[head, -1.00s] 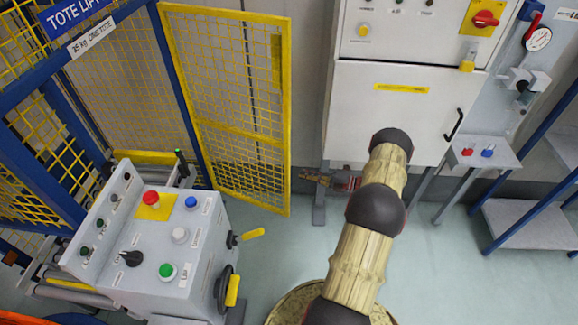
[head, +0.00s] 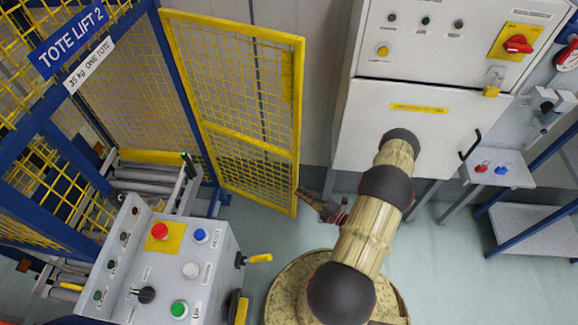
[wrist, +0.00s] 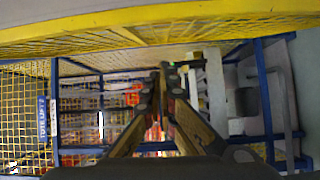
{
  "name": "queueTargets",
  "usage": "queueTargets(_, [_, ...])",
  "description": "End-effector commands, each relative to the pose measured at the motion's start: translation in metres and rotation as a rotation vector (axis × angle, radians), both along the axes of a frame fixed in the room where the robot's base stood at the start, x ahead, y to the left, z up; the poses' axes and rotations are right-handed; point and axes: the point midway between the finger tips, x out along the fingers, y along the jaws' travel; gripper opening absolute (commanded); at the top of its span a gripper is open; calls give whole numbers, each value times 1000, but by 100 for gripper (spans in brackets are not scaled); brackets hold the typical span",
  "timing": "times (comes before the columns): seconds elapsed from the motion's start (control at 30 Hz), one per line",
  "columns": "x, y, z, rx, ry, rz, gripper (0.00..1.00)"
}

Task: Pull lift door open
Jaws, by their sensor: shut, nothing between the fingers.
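The lift door (head: 240,115) is a yellow-framed mesh panel on the blue frame of the tote lift. In the head view it stands swung out from the lift, with its free edge at the right. Its yellow frame also crosses the top of the wrist view (wrist: 150,22). My gripper (head: 306,194) is low beside the door's free edge; I cannot tell whether it touches. In the wrist view its fingers (wrist: 165,72) are together and empty, below the yellow frame. My arm hides part of the area right of the gripper.
A grey control console (head: 175,265) with coloured buttons, a yellow-handled lever and a wheel stands in front of the lift. A white cabinet (head: 370,125) stands right of the door, with a small side shelf (head: 495,167). Pale floor (head: 450,265) is clear at the lower right.

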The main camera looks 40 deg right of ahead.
Motion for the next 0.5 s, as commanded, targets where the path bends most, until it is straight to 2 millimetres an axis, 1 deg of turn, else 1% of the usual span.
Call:
queueTargets(0.17, [4, 0, 0, -47, -8, 1, 0])
queueTargets(0.27, [12, 1, 0, -50, -7, 2, 0])
queueTargets(0.37, [26, 3, 0, -48, -8, 4, 0])
queueTargets(0.5, [50, 7, 0, -49, -8, 5, 0])
